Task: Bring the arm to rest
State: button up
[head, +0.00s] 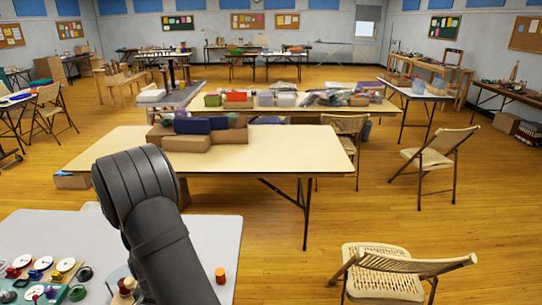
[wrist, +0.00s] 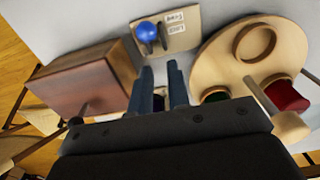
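My gripper (wrist: 161,80) shows in the wrist view as two blue-grey fingers standing apart, with bare grey tabletop visible between their tips. It is open and nothing is seen held in it. In the head view only a dark part of my arm shows, over the near grey-white table (head: 215,235); the gripper itself is hidden there. Past the fingertips, a glossy blue ball (wrist: 147,31) rests at a small tan board (wrist: 182,30) with printed labels I cannot read for certain.
A brown wooden box (wrist: 80,80) lies left of the fingers. A round wooden board (wrist: 225,55) with a red-topped piece (wrist: 287,96) lies right. Several spools and wheels (head: 40,272) crowd the near table's left; an orange cylinder (head: 220,275) stands right. A yellow table (head: 285,150) stands beyond.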

jog(key=s, duration=0.2)
jog(key=s+f, duration=0.1)
jog(key=s, duration=0.1)
jog(key=shift+s, duration=0.2)
notch_tip(320, 180, up, 8)
jog(key=shift+s+f, duration=0.15)
jog(key=shift+f, duration=0.05)
jog(key=s+a+r+n+t, duration=0.1)
jog(key=s+r+n, duration=0.3)
jog(key=r+n, duration=0.2)
jog(key=s+a+r+n+t+h, duration=0.1)
jog(key=s+r+n+t, duration=0.1)
jog(key=s+r+n, duration=0.3)
jog(key=shift+a+r+n+t, duration=0.3)
jog(key=shift+r+n, duration=0.9)
jog(key=shift+n, duration=0.7)
jog(key=shift+o, duration=0.4)
